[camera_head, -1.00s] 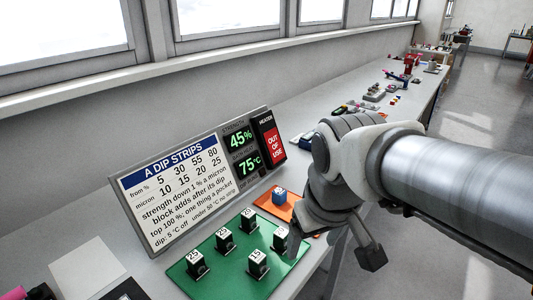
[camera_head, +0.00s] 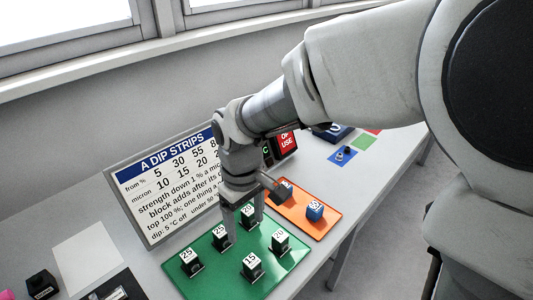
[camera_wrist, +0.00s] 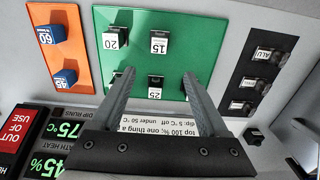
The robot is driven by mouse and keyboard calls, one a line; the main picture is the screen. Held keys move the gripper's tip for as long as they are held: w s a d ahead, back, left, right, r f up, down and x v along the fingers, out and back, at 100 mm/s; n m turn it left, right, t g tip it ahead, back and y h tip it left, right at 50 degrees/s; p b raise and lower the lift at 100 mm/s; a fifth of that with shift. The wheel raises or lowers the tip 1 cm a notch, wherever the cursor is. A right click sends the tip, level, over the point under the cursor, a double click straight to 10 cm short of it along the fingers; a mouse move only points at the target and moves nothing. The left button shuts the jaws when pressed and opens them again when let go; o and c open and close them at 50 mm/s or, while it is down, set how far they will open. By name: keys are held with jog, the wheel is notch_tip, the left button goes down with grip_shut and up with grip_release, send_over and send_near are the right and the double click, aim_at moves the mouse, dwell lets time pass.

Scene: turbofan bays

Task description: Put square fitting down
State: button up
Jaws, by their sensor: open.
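No thing that I can tell for sure as the square fitting is in view, and none is between my fingers. My gripper (camera_head: 245,208) points down over the back of the green board (camera_head: 208,284), fingers spread and empty. Black blocks with white number tops stand on that board: a 25 block (camera_head: 190,262), another 25 block (camera_head: 222,237), a 15 block (camera_head: 253,266) and a 20 block (camera_head: 280,242). Another 20 block stands close to my fingers. In the wrist view a 25 block (camera_wrist: 155,88) shows between the spread fingers (camera_wrist: 157,68).
An orange board (camera_head: 326,225) with blue-sided blocks lies right of the green one. The dip strips sign (camera_head: 150,208) stands behind, close to my gripper. A black holder (camera_wrist: 266,62) with labelled pieces shows at right in the wrist view. Coloured mats (camera_head: 364,143) lie farther right.

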send_over(252, 261)
jog(key=f, duration=0.6)
jog(key=f+b, duration=0.1)
jog(key=f, duration=0.2)
jog(key=shift+w+a+f, duration=0.2)
jog(key=shift+a, duration=0.15)
jog(key=shift+s+d+f, duration=0.1)
jog(key=shift+d+f, duration=0.05)
jog(key=shift+f, duration=1.2)
jog(key=shift+s+d+f, duration=0.1)
jog(key=shift+d+f, duration=0.05)
jog(key=shift+f, duration=1.2)
grip_shut()
